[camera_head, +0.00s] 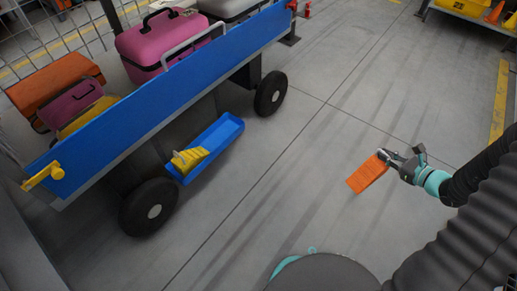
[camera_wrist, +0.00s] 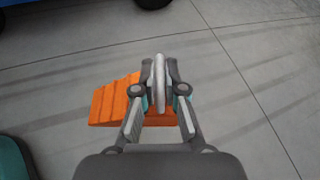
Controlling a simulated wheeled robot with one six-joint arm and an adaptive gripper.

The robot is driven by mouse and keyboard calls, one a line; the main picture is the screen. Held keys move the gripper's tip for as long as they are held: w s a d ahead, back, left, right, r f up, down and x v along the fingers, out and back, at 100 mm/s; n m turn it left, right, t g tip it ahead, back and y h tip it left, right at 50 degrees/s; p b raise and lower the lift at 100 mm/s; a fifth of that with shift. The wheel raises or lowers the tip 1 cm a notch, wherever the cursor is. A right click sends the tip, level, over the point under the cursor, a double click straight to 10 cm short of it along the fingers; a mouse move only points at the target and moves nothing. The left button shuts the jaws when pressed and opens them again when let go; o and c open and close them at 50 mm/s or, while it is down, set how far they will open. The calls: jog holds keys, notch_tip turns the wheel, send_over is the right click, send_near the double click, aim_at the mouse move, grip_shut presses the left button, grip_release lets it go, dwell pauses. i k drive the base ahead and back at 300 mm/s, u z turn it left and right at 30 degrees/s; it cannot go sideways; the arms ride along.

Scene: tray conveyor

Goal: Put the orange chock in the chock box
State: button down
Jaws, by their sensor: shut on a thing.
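The orange chock (camera_head: 367,175) is a ridged wedge at the right of the head view. My gripper (camera_head: 388,157) is shut on it at its upper end, and the chock hangs out to the left of the fingers. In the wrist view, the orange chock (camera_wrist: 114,103) shows left of and beneath my gripper (camera_wrist: 160,88), which hides part of it. A blue open box (camera_head: 232,128) lies on the floor beside the cart and holds a yellow chock (camera_head: 190,160). The chock and gripper are well to the right of this box, apart from it.
A blue luggage cart (camera_head: 165,88) with black wheels (camera_head: 271,93) stands at the left, bearing a pink case (camera_head: 160,45) and other bags. Bare grey floor lies between the box and my gripper.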

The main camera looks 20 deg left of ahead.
aim_at(222, 136)
jog(key=k, duration=0.65)
jog(key=u, duration=1.75)
jog(key=i, duration=0.5)
